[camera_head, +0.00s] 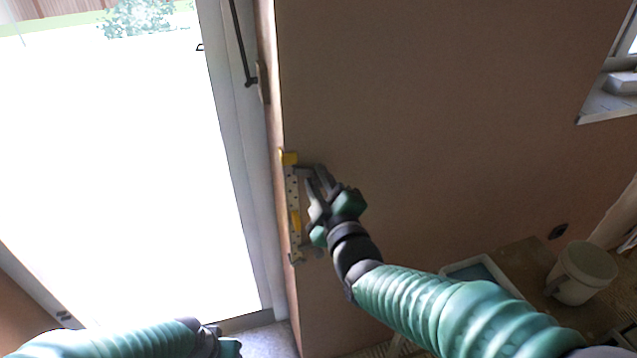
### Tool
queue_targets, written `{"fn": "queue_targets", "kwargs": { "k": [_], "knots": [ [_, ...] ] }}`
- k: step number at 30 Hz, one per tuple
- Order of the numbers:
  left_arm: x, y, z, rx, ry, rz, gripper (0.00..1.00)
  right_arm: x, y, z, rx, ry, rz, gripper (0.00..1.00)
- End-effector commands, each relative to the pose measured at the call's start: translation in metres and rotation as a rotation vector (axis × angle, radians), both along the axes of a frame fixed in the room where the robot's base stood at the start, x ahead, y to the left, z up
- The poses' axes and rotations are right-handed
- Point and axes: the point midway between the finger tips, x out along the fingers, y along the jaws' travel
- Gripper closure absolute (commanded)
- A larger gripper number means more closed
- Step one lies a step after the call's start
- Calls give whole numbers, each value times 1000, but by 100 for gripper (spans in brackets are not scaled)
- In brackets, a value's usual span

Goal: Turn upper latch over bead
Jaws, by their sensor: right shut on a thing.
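A pale perforated corner bead (292,210) stands upright along the plaster wall's edge beside the glass door. A yellow piece (289,158) sits at its top and another yellow piece (295,222) lower down. The upper latch (306,169) is a thin dark bar by the top yellow piece; its exact angle is hard to tell. My right gripper (314,178) is at the upper latch, its fingers shut on it. A lower bracket (302,257) shows at the bead's bottom. My left arm comes in at the bottom left; its gripper (232,347) is low, small and partly cut off.
A bright glass door (120,180) with a dark handle (245,60) fills the left. Brown plaster wall (430,110) spans the middle and right, mostly clear. A white bucket (582,272) and a tray (474,272) stand at lower right. A window sill (605,103) juts out at upper right.

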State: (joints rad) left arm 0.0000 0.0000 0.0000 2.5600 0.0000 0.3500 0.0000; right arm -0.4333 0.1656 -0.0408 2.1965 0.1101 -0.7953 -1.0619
Motion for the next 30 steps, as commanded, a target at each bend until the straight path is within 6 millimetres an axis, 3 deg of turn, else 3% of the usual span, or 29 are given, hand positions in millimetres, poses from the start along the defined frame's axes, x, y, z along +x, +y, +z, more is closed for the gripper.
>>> {"fn": "queue_targets", "kwargs": {
  "k": [12, 30],
  "knots": [
    [0, 0, -3, 0, 0, 0, 54, 0, 0, -7, -255, -68, 0, 100],
    [0, 0, -4, 0, 0, 0, 54, -1, 0, -7, -322, -90, 1, 100]
  ]
}}
